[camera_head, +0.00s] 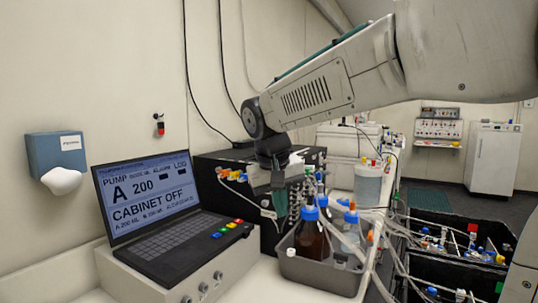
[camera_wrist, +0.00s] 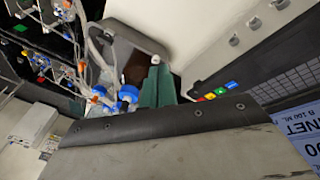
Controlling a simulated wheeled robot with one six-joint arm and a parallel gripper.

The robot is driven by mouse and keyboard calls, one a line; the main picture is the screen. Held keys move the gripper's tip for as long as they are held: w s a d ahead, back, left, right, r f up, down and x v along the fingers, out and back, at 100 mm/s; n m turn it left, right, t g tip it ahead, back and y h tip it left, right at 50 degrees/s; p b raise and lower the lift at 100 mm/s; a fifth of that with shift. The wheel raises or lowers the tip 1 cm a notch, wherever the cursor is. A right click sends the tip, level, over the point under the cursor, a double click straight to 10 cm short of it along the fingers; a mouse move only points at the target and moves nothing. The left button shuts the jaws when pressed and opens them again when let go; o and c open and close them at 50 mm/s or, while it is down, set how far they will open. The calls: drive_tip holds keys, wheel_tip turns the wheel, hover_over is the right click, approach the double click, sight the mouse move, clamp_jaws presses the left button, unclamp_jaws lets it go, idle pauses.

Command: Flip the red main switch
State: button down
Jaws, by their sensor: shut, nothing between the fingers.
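A small red and black switch-like fitting (camera_head: 159,126) is on the beige wall, left of the arm and above the laptop; I cannot read its position or any label. My gripper (camera_head: 280,203) has green fingers and points down over the grey tray, in front of the black cabinet's face. It is well to the right of the wall fitting and apart from it. The green fingers (camera_wrist: 157,86) also show in the wrist view, shut and with nothing held. The wall fitting is not seen in the wrist view.
A laptop (camera_head: 150,205) reads "CABINET OFF" and stands on a white box with knobs. A black cabinet (camera_head: 215,168) with tubing is behind it. A grey tray (camera_head: 318,275) holds blue-capped bottles close to my gripper. Black crates (camera_head: 440,225) are at right. The wall between laptop and cabinet is clear.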

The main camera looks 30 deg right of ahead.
drive_tip(key=w+d+r+m+t+h, duration=0.1)
drive_tip(key=w+d+r+m, duration=0.1)
drive_tip(key=w+r, duration=0.5)
drive_tip(key=w+d+r+m+t+h, duration=0.1)
drive_tip(key=w+d+r+m+h, duration=0.15)
drive_tip(key=w, duration=0.85)
drive_tip(key=w+d+r+m+t, duration=0.1)
drive_tip(key=w+r+m+t, duration=0.1)
drive_tip(key=r+m, duration=0.3)
wheel_tip(320, 180, up, 3)
drive_tip(key=shift+w+r+h, duration=0.1)
drive_tip(key=shift+w+h, duration=0.25)
drive_tip(key=shift+w, duration=0.3)
drive_tip(key=x, duration=0.9)
drive_tip(key=shift+w+d+f, duration=0.15)
drive_tip(key=shift+f, duration=0.05)
drive_tip(key=f, duration=0.3)
drive_tip(key=shift+w+f, duration=0.15)
drive_tip(key=shift+w, duration=0.1)
drive_tip(key=shift+f, duration=0.5)
